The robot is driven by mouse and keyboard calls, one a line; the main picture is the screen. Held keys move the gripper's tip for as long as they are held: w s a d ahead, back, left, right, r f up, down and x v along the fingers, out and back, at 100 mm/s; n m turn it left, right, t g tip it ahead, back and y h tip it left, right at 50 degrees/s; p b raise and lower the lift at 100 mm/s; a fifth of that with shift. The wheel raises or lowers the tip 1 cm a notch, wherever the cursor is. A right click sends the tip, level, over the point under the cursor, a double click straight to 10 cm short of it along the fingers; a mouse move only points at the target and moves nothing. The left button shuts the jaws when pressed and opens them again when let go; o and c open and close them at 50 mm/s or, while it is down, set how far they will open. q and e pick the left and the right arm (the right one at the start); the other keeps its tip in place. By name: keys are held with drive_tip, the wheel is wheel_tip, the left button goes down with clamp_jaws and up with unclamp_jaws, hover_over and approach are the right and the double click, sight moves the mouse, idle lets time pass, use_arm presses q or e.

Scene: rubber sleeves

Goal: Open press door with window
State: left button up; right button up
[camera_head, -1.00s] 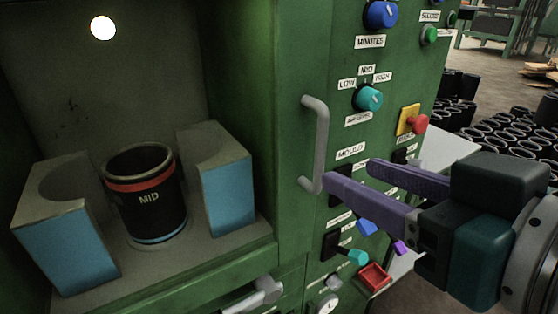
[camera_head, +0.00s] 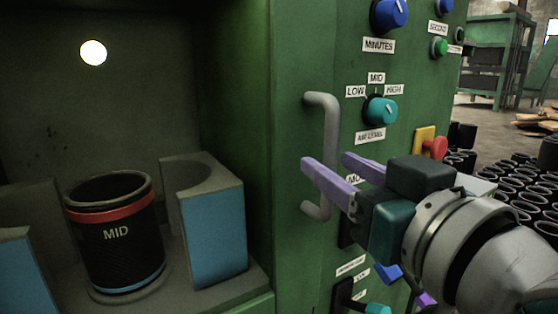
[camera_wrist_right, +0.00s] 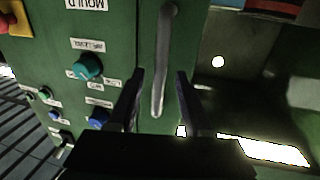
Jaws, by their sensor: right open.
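The press is green, with an upright grey bar handle (camera_head: 330,140) on its front, right of the lit chamber. The handle also shows in the right wrist view (camera_wrist_right: 163,62). My right gripper (camera_head: 325,160) is open, its two purple fingers one on each side of the handle bar, near its middle height. In the right wrist view (camera_wrist_right: 160,75) the bar shows between the dark fingers, with a gap to each. Whether they touch it I cannot tell. A black sleeve (camera_head: 115,245) marked MID stands upright in the chamber. My left gripper is not in view.
Grey-and-blue mould halves (camera_head: 217,240) flank the sleeve. Right of the handle are a teal knob (camera_head: 380,111), a blue knob (camera_head: 390,14) and a red button (camera_head: 435,147), close to my right gripper.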

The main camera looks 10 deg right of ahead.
drive_tip(key=shift+w+a, duration=0.15)
drive_tip(key=shift+w, duration=0.85)
clamp_jaws()
idle(0.8)
